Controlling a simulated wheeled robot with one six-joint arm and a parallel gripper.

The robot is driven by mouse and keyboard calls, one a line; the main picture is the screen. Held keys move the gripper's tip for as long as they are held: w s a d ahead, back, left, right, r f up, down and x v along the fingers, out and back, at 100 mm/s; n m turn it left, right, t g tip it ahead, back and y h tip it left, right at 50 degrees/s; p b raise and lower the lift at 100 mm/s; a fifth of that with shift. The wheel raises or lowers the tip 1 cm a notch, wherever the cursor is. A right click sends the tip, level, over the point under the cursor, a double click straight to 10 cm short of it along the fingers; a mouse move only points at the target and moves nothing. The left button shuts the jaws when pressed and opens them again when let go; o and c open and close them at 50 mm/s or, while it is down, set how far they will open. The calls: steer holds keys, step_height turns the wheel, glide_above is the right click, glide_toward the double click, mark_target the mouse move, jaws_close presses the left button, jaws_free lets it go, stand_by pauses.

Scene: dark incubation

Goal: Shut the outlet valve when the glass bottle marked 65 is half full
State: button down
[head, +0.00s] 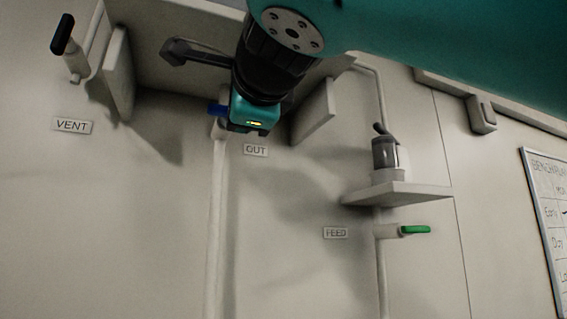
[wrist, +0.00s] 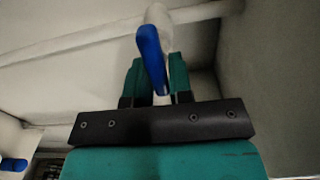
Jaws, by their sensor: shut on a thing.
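The outlet valve's blue handle (head: 216,110) sits above the OUT label (head: 256,150), on a white vertical pipe (head: 216,190). In the head view only a short part of it shows at the left of my gripper (head: 243,116), which hides the rest. In the wrist view the blue handle (wrist: 151,57) stands between the two teal fingers of my gripper (wrist: 157,82), which is shut on it. The handle leans slightly from upright in that view. No glass bottle marked 65 and no liquid level can be seen in either view.
A black-handled valve (head: 63,36) is at the upper left by the VENT label (head: 72,125). A green handle (head: 415,230) is by the FEED label (head: 335,232). A shelf (head: 400,194) holds a grey container (head: 385,155). Side panels (head: 117,75) flank the outlet valve.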

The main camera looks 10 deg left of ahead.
steer(key=c, duration=1.1)
jaws_free()
steer(key=b+v, duration=0.4)
steer(key=v, duration=1.3)
steer(key=shift+s, duration=0.25)
steer(key=shift+w, duration=0.1)
